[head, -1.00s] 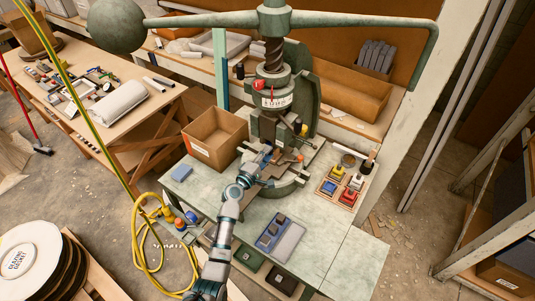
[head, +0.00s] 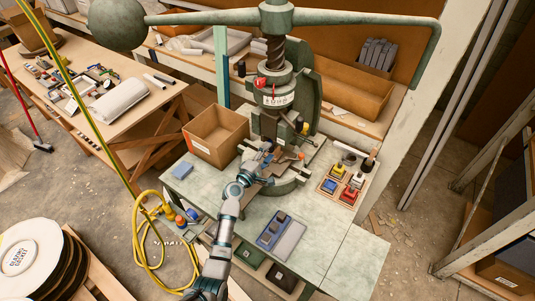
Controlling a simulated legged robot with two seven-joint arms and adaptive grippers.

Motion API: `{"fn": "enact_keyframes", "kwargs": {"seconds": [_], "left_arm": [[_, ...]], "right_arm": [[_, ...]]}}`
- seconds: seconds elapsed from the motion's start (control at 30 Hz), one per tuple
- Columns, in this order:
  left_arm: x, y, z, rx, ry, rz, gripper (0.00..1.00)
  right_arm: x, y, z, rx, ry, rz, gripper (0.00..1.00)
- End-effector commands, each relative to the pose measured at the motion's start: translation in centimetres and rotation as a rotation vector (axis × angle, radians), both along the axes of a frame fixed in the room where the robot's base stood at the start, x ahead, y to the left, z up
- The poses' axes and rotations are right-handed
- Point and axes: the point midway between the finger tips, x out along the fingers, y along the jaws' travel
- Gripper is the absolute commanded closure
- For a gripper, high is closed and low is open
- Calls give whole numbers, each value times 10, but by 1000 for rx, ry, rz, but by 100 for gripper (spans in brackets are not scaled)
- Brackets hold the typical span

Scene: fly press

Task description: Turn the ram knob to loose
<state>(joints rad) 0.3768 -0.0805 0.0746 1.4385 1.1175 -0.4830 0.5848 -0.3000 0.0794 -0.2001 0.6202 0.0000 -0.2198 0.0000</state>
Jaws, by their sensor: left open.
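The green fly press stands on the light green bench, with its screw (head: 274,48) and ram upright. A small red knob (head: 259,83) sits at the front left of the ram head, above a pale lettered label (head: 278,100). The knob's setting is too small to read. My left gripper (head: 270,152) is open and low in front of the ram, near the press bed, well below the red knob. Its fingertips are small and partly lost against the press. My right gripper does not show.
A cardboard box (head: 216,136) stands left of the press. A tray of colored blocks (head: 341,186) is at the right, and a grey-blue tray (head: 281,237) at the front. The press's long handle (head: 370,20) and ball weight (head: 117,24) span overhead.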

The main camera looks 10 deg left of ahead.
Motion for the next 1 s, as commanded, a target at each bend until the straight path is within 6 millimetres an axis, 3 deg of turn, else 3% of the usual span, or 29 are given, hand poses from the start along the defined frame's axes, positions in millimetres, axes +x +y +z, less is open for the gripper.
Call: {"fn": "enact_keyframes", "kwargs": {"seconds": [0.17,0.6,0.8,1.0], "left_arm": [[-10,4,-1,1,-1,0,44],[-92,39,-8,2,4,1,44],[-107,46,-8,0,3,0,44],[-109,46,-8,0,3,0,44]], "right_arm": [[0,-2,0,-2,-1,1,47],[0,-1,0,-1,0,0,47],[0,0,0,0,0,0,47],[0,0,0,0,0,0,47]]}}
